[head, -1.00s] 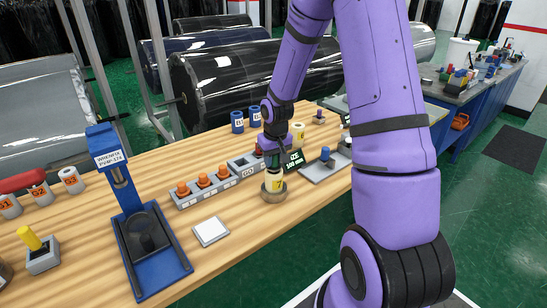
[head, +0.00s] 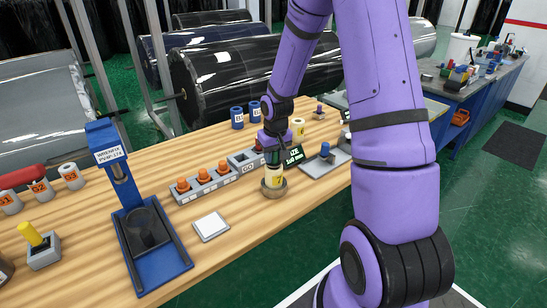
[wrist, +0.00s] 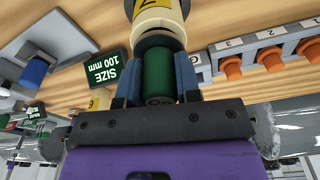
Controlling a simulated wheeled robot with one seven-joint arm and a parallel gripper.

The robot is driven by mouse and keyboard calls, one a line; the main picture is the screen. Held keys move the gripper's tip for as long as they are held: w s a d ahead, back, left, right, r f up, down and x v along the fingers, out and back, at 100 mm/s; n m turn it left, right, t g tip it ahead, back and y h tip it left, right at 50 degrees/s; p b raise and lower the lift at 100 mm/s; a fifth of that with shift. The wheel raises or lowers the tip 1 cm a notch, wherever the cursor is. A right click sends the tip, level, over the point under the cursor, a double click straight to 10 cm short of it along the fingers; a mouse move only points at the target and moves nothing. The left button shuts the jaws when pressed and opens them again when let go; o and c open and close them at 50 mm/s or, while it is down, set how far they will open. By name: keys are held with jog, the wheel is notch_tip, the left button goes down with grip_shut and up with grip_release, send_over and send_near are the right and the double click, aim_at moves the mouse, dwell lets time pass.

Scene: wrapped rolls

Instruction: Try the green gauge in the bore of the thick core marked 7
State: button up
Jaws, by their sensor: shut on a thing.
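My gripper (wrist: 157,82) is shut on the green gauge (wrist: 157,72), with one blue-grey finger on each side. The gauge is held in line with the cream core marked 7 (wrist: 158,18). A dark collar lies between the green part and the core's end. The bore is hidden, so I cannot tell whether the gauge's tip is inside it.
A sign reading SIZE 100 mm (wrist: 103,68) stands close beside my gripper. A grey rack with orange-knobbed pieces (head: 203,183) is to the left, with a white pad (head: 210,226) in front. A grey tray with a blue-knobbed piece (head: 325,165) is to the right.

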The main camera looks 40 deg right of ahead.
jog(key=shift+r, duration=0.2)
jog(key=shift+r, duration=3.3)
